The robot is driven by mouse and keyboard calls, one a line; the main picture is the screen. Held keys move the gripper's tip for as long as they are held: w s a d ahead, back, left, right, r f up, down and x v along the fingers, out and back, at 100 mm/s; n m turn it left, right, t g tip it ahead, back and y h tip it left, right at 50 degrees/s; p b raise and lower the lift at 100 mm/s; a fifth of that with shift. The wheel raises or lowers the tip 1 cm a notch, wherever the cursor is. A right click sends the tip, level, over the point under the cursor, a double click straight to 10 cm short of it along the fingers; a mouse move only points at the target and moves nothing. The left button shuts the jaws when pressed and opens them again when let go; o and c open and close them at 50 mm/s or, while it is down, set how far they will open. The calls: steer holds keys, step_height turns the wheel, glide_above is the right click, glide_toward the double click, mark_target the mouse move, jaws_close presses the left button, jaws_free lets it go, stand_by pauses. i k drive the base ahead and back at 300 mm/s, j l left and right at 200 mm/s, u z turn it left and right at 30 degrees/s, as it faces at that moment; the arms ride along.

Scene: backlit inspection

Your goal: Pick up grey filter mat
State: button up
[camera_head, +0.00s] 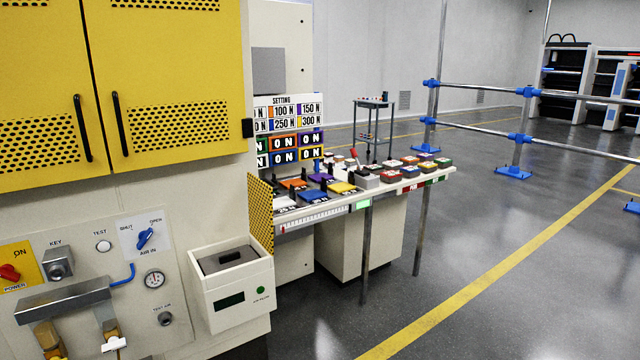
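A flat dark grey pad (229,257) with a small black handle lies in the open top of a white box (238,314) marked AIR FLOW; it looks like the grey filter mat. The box is fixed to the front of a cream machine cabinet and has a dark display and a green button on its face. The pad's lower part is hidden inside the box walls. My gripper is not in view.
Yellow cabinet doors (165,75) overhang at upper left. Valves and a metal bracket (75,297) stick out left of the box. A perforated yellow guard (260,214) and a table (340,204) with coloured blocks stand behind right. Floor (480,270) at right is clear.

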mark_target(219, 262)
steer(key=i+l+u, duration=0.1)
steer(key=u, duration=0.65)
steer(key=i+l+u, duration=0.45)
steer(key=l, duration=0.2)
steer(key=l+u, duration=0.25)
steer(key=i+l, duration=0.1)
steer(key=l, duration=0.35)
steer(key=i+l, duration=0.15)
steer(key=l, duration=0.3)
steer(key=i+l+u, duration=0.1)
steer(key=l, duration=0.35)
steer(key=i+l, duration=0.1)
steer(key=l, duration=0.35)
steer(key=i+l+u, duration=0.1)
steer(key=l, duration=0.35)
steer(key=k, duration=0.55)
